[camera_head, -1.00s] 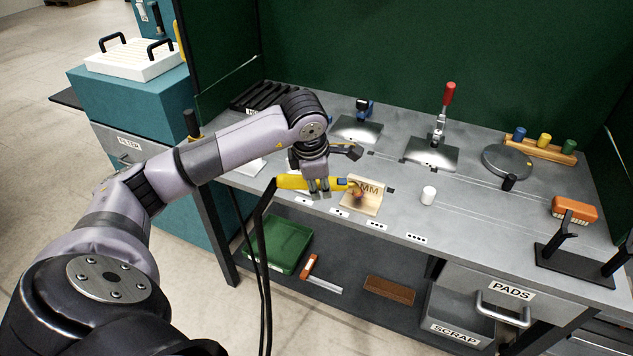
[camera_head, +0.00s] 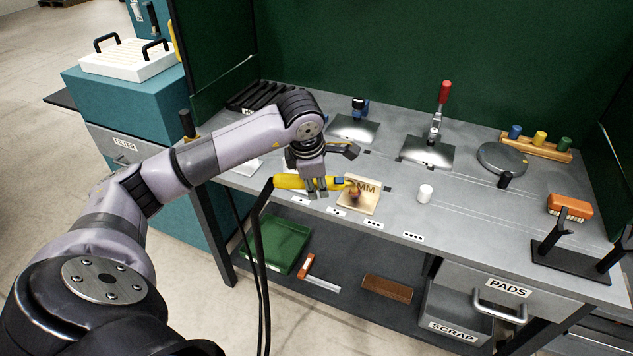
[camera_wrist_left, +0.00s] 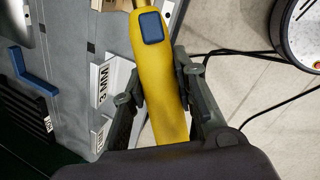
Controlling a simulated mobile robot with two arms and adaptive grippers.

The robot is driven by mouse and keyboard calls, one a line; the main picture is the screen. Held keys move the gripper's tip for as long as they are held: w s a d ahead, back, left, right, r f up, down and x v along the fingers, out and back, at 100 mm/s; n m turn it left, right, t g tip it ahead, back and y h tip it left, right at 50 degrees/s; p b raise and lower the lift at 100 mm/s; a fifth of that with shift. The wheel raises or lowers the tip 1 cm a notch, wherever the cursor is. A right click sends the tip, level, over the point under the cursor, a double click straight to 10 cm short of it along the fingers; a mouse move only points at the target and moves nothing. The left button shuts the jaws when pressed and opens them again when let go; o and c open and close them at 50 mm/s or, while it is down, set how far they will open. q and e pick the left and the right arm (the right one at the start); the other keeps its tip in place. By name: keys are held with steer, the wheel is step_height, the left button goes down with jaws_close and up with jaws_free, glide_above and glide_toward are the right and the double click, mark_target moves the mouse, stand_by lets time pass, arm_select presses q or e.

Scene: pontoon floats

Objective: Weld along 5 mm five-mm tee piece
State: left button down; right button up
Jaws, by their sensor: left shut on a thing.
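My left gripper (camera_head: 318,187) is shut around the yellow body of a welding torch (camera_head: 288,182). The torch lies level above the front of the bench, its copper-coloured nozzle pointing right. In the left wrist view the torch (camera_wrist_left: 158,85) runs between the two fingers and shows a blue button. The nozzle end is over a beige piece marked "MM" (camera_head: 368,206); the first part of the marking is covered. A dark brownish patch shows by the nozzle. I cannot tell whether the nozzle touches the piece. No tee shape is clear. My right gripper is out of view.
Black cables hang from the torch past the bench front (camera_head: 400,228). A red-handled clamp (camera_head: 437,120) and a round plate (camera_head: 500,158) stand behind. An orange brush (camera_head: 569,207) is at the right.

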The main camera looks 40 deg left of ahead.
mark_target(329, 186)
arm_select(q)
steer(key=shift+w+d+r, duration=0.1)
steer(key=shift+w+d, duration=0.05)
steer(key=shift+d, duration=0.1)
steer(key=shift+w+d, duration=0.1)
steer(key=shift+d, duration=0.2)
steer(key=shift+w+d, duration=0.3)
steer(key=shift+d, duration=0.6)
stand_by(1.2)
steer(key=shift+s+r, duration=0.15)
stand_by(1.0)
stand_by(0.4)
steer(key=shift+s+d+r+p, duration=0.25)
steer(key=shift+s+r+p, duration=0.25)
steer(key=shift+s+r, duration=0.5)
steer(key=shift+s+d+r+p, duration=0.25)
steer(key=shift+s+r+p, duration=0.2)
steer(key=shift+s+r, duration=0.5)
